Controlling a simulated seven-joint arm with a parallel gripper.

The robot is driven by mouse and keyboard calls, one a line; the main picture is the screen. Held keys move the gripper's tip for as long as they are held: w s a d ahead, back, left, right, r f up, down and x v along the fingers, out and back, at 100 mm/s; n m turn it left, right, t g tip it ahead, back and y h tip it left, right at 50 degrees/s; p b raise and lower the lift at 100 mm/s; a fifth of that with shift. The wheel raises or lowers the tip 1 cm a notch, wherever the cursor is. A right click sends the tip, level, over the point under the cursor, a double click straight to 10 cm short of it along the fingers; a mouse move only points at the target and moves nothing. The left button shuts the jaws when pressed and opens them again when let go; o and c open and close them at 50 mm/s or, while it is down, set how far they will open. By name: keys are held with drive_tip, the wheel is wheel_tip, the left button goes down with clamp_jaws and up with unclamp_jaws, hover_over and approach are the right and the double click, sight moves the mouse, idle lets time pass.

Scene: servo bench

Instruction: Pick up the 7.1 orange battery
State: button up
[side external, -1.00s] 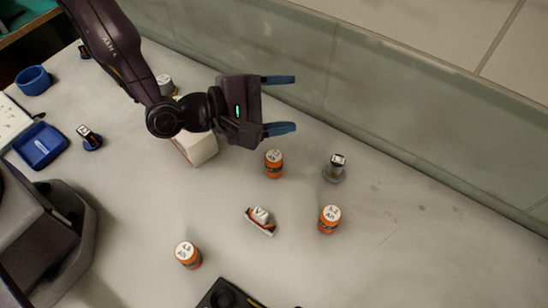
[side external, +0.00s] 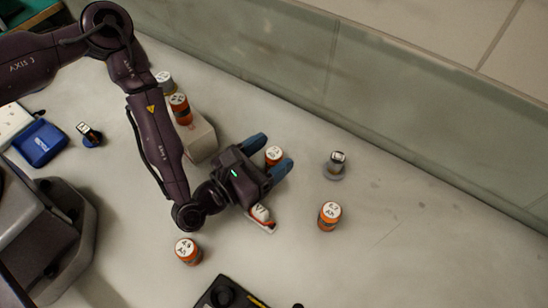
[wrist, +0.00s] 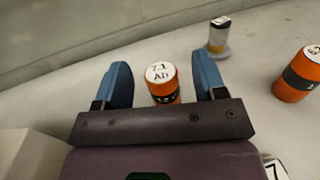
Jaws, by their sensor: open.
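The orange battery with a white top marked "7.1 Ah" (wrist: 162,86) stands upright on the bench between my gripper's two blue fingers in the wrist view. It also shows between the fingers in the side external view (side external: 274,155). My gripper (side external: 269,155) is open around the battery, with a visible gap on each side in the wrist view (wrist: 163,85). The battery's lower part is hidden behind the gripper body.
Another orange battery (side external: 329,216) and a small grey-based item (side external: 335,166) stand to the right. A white-topped item (side external: 262,215) lies beside my gripper. One orange battery (side external: 188,251) stands lower left, another (side external: 180,109) by a pale block (side external: 200,141). The back wall (side external: 330,70) runs behind.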

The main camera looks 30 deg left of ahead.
sight(281, 150)
drive_tip(key=shift+f+x, duration=0.15)
drive_tip(key=shift+x, duration=0.65)
drive_tip(key=shift+f+x, duration=0.2)
drive_tip(key=shift+x, duration=0.55)
drive_tip(key=c, duration=1)
drive_tip(key=shift+c, duration=0.3)
drive_tip(key=shift+r, duration=0.15)
